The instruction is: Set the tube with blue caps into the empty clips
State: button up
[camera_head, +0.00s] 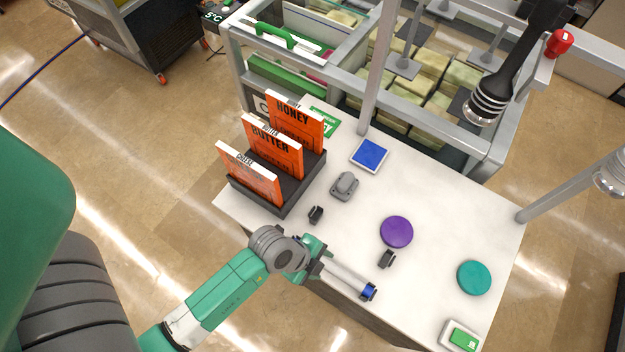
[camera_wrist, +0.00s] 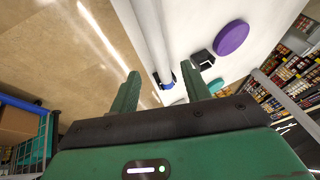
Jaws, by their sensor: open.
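The tube (camera_head: 346,277) is pale and lies near the front edge of the white table. One blue cap (camera_head: 369,291) shows at its right end; the left end is hidden behind my gripper. My gripper (camera_head: 316,261) is open at the tube's left part. In the wrist view, the tube (camera_wrist: 150,35) runs between the lines of my two green fingers (camera_wrist: 160,74), with a blue cap (camera_wrist: 163,79) near the fingertips. Whether the fingers touch the tube, I cannot tell. Two black clips stand empty behind the tube, a left clip (camera_head: 316,214) and a right clip (camera_head: 387,259).
A purple disc (camera_head: 396,231) lies just behind the right clip, and a teal disc (camera_head: 474,277) lies farther right. A grey part (camera_head: 344,186) and a dark rack (camera_head: 284,207) with orange boxes stand at the back left. A green-topped pad (camera_head: 462,338) is at the front right.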

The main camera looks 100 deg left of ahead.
jog(key=v, duration=0.6)
jog(key=w+r+n+t+y, duration=0.25)
jog(key=w+r+t, duration=0.55)
jog(key=w+r, duration=2.1)
jog(key=w+d+r+t, duration=0.3)
jog(key=d+r, duration=0.1)
jog(key=r, duration=0.4)
jog(key=w+d+r+t, duration=0.2)
jog(key=d+r, duration=0.1)
jog(key=r, duration=0.6)
jog(key=s+d+r+n+t+h, duration=0.1)
jog(key=s+d+r+t+h, duration=0.1)
jog(key=d+r, duration=0.4)
jog(key=s+d+r+n+t+h, duration=0.1)
jog(key=d+r+t, duration=0.3)
jog(key=r, duration=0.9)
jog(key=s+d+h, duration=0.1)
jog(key=d, duration=0.2)
jog(key=shift+r+t, duration=0.3)
jog(key=shift+r, duration=0.05)
